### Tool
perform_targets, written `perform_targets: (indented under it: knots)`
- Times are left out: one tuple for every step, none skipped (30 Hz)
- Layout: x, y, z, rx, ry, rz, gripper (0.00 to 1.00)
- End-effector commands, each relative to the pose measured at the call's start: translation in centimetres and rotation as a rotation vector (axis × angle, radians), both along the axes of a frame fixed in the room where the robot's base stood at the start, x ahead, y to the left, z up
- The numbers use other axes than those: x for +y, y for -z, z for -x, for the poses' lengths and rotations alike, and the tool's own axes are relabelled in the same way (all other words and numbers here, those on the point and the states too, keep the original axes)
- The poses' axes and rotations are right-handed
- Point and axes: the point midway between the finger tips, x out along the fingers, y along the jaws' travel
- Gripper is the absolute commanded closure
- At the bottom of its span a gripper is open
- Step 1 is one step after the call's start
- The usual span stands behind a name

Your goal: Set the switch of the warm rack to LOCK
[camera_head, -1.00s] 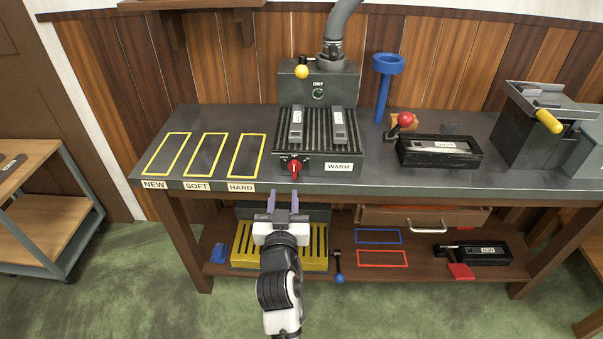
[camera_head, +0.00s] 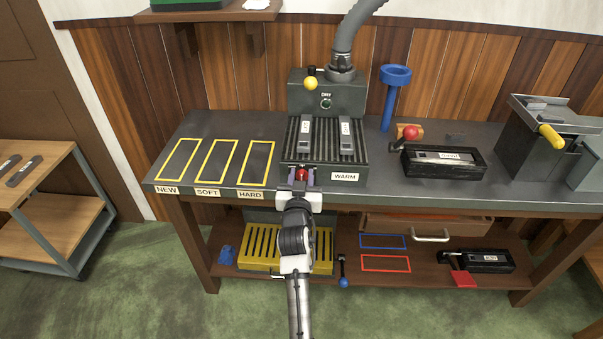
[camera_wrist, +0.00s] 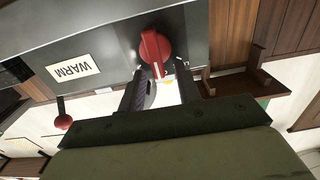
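The warm rack (camera_head: 326,172) is a dark ribbed block on the bench with a WARM label (camera_head: 345,176) on its front. Its switch is a red knob (camera_head: 301,174) left of that label; it also shows in the wrist view (camera_wrist: 155,50), with a pale mark on it. My gripper (camera_head: 301,180) is right in front of the knob. In the wrist view its two fingers (camera_wrist: 163,84) are apart, one on each side of the knob's lower end. I cannot tell whether they touch it. The switch's position lettering is not readable.
Two grey labelled bars (camera_head: 305,134) lie on the rack. A black tray with a red-knobbed lever (camera_head: 411,132) stands to the right. Yellow-outlined spots marked NEW, SOFT and HARD (camera_head: 218,160) are empty at left. A lower shelf holds a yellow slotted block (camera_head: 262,248).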

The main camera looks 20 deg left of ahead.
Motion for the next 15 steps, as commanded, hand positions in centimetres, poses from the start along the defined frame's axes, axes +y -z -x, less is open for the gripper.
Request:
perform_targets:
  knots:
    - [0.06,-0.08,-0.23,-0.001,0.0,0.0,0.66]
    - [0.07,-0.07,-0.32,-0.001,0.0,0.0,0.66]
    - [0.09,-0.04,-0.4,-0.001,0.0,0.0,0.66]
    - [0.1,-0.03,-0.43,-0.001,0.0,0.0,0.66]
    - [0.1,-0.01,-0.45,-0.001,0.0,0.0,0.66]
    - [0.1,0.0,-0.45,-0.001,0.0,0.0,0.66]
    - [0.1,0.0,-0.44,-0.001,0.0,0.0,0.66]
    - [0.1,0.01,-0.44,-0.001,0.0,0.0,0.66]
    - [0.09,0.0,-0.43,-0.001,0.0,0.0,0.66]
    - [0.09,0.0,-0.42,-0.001,0.0,0.0,0.66]
    - [0.09,0.0,-0.42,-0.001,0.0,0.0,0.69]
    - [0.1,0.0,-0.42,-0.001,0.0,0.0,0.74]
    - [0.1,0.0,-0.41,-0.001,0.0,0.0,0.78]
    - [0.1,0.0,-0.41,-0.001,0.0,0.0,0.82]
    - [0.1,0.0,-0.41,-0.001,0.0,0.0,0.87]
